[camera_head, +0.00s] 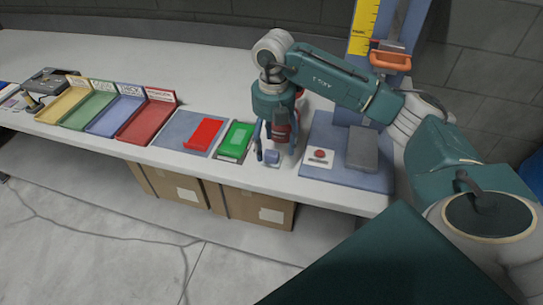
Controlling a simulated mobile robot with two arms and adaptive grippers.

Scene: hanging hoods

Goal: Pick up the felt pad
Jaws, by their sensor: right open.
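A small blue-grey piece (271,157) lies near the front edge of the bench, directly below my right gripper (274,152). It may be the felt pad, but it is too small to tell for sure. My right gripper points down with its fingers apart, around or just above this piece. I cannot tell whether the fingers touch it. The gripper's body hides part of the bench behind it. My left gripper is not in view.
Left of the gripper are a green tray (228,151), a red flat piece (203,134) on a blue-grey mat (172,131), and several coloured labelled trays. At right, a blue base (340,176) carries a red button (320,154) and a grey block (363,148). Cardboard boxes (247,204) stand below.

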